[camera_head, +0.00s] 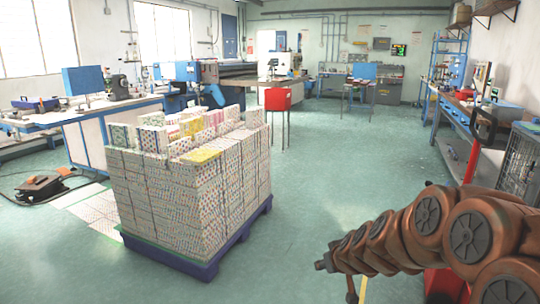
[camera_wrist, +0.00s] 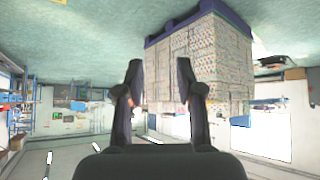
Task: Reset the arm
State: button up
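My gripper (camera_wrist: 160,64) shows in the wrist view with its two dark fingers spread apart and nothing between them. The wrist view is upside down, with the floor at the top and the ceiling at the bottom. In the head view my copper-coloured arm reaches in from the lower right, to the right of a pallet stack and apart from it. I cannot make out the gripper's fingers there.
Stacked printed sheets (camera_head: 190,185) stand on a blue pallet (camera_head: 195,268); the stack (camera_wrist: 215,60) also shows in the wrist view. A red box on a stand (camera_head: 278,99) is behind. A workbench (camera_head: 465,115) lines the right. Green floor (camera_head: 330,165) is clear between.

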jog(key=s+a+g+y, duration=0.1)
jog(key=s+a+g, duration=0.15)
jog(key=s, duration=0.75)
jog(key=s+a+g, duration=0.2)
jog(key=s+g, duration=0.1)
jog(key=s, duration=0.7)
jog(key=s+d+r+m+g+h, duration=0.1)
jog(key=s+d+m+g, duration=0.15)
jog(key=s, duration=0.85)
jog(key=s+d+r+m+g+h, duration=0.1)
jog(key=s+d+g+h, duration=0.2)
jog(key=s, duration=0.8)
notch_tip(320, 180, up, 19)
jog(key=d+t+y+p, duration=0.1)
jog(key=p, duration=1.6)
jog(key=shift+d, duration=0.15)
jog(key=shift+s+d, duration=0.1)
